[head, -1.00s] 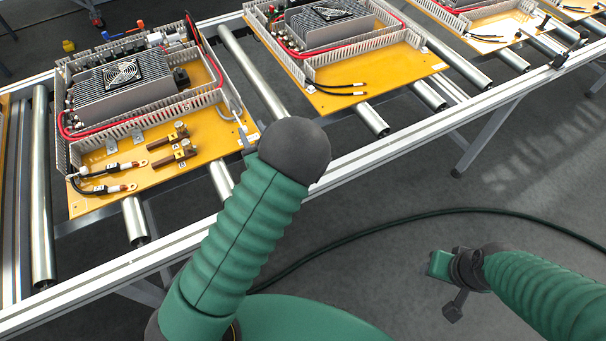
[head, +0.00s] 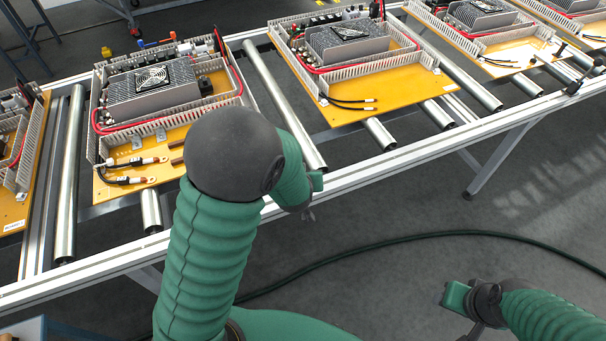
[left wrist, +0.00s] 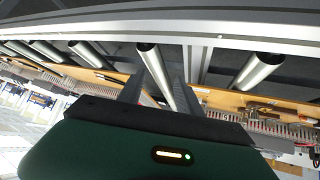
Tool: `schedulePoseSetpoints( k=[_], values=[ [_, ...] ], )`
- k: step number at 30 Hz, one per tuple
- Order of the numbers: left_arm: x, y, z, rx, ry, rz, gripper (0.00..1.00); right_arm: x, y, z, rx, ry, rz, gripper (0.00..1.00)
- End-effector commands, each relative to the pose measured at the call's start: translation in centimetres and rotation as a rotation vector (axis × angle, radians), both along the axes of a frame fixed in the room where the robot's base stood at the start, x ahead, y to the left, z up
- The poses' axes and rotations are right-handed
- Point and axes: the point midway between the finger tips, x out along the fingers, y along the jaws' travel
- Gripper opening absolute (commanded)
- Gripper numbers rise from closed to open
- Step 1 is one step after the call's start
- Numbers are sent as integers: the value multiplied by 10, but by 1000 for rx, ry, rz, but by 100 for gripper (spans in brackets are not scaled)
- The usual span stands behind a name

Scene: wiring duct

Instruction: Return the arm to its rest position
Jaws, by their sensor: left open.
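My left arm comes in from the lower left, with its dark elbow in front of the near wiring-duct board (head: 110,190). My left gripper (head: 308,212) is beyond the elbow, by the conveyor's front rail, clear of the boards. In the left wrist view its two fingers (left wrist: 160,82) are apart with nothing held between them. Rollers and a board edge (left wrist: 235,100) show beyond them. My right gripper (head: 468,302) is at the lower right over the floor; its jaw opening cannot be made out.
The roller conveyor's front rail (head: 385,162) crosses the view. More boards, including the middle one (head: 390,97), sit on the rollers. A dark green cable (head: 400,240) lies on the open grey floor.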

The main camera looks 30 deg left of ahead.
Motion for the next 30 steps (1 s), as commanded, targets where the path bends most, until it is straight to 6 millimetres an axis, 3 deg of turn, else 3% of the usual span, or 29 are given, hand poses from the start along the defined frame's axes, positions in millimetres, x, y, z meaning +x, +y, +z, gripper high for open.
schedulePoseSetpoints(
  k=[8,11,14,16,18,21,24,30],
  values=[
    [0,2,0,-1,-1,3,42,0,0,0,0,0,0,50],
    [-9,-7,9,-22,32,-33,42,0,0,6,0,0,0,50],
    [-46,-33,32,-71,164,-166,42,0,0,21,0,0,0,50],
    [-88,-48,48,-80,292,-285,42,0,0,32,0,0,0,50],
    [-129,-52,59,-63,410,-379,42,0,0,38,0,0,0,50],
    [-168,-50,67,-29,526,-455,42,0,0,42,0,0,0,50],
    [-180,-48,67,-14,570,-479,42,0,0,42,0,0,0,50],
    [-180,-48,66,-16,572,-478,42,0,0,40,0,1,0,50]
  ],
)
